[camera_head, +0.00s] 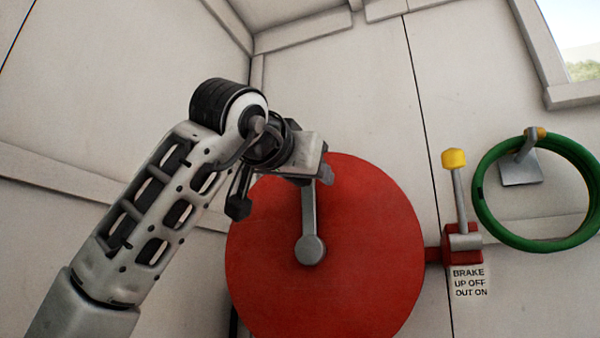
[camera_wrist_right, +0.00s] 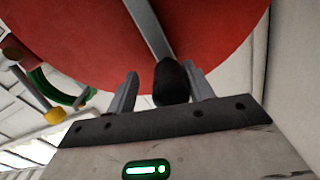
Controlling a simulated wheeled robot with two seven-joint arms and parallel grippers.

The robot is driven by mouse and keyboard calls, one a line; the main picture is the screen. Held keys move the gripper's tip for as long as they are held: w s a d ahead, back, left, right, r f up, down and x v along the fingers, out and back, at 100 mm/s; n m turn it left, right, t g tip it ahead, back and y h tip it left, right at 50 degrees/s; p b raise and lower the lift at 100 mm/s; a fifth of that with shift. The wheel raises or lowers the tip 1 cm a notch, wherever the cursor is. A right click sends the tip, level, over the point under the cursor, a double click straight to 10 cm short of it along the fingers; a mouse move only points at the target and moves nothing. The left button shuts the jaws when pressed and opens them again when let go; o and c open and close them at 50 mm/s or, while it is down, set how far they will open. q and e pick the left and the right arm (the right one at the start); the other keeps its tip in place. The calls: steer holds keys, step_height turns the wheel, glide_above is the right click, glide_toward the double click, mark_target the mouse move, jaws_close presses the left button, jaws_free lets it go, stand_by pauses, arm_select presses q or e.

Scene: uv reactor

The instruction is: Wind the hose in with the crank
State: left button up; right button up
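The red reel disc (camera_head: 370,240) faces me in the head view. Its grey crank arm (camera_head: 309,215) points up from the hub, its upper end hidden behind my gripper. The wrist view shows the crank's black handle (camera_wrist_right: 171,82) between the fingers of my right gripper (camera_wrist_right: 160,88); a gap shows on the handle's left side, so the fingers look open around it. That gripper (camera_head: 324,172) is also in the head view at the crank's upper end. A yellow-knobbed brake lever (camera_head: 459,200) stands upright right of the disc. My left gripper is not in view.
A label (camera_head: 469,282) below the lever reads "BRAKE UP OFF OUT ON". A coiled green hose (camera_head: 481,205) hangs on a wall hook (camera_head: 520,165) at the right. Pale panelled walls stand behind, with a window (camera_head: 575,45) at top right.

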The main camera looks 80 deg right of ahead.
steer(key=shift+w, duration=0.3)
steer(key=shift+a, duration=0.25)
steer(key=w+a+b, duration=0.2)
steer(key=a, duration=1.3)
steer(key=shift+w, duration=0.2)
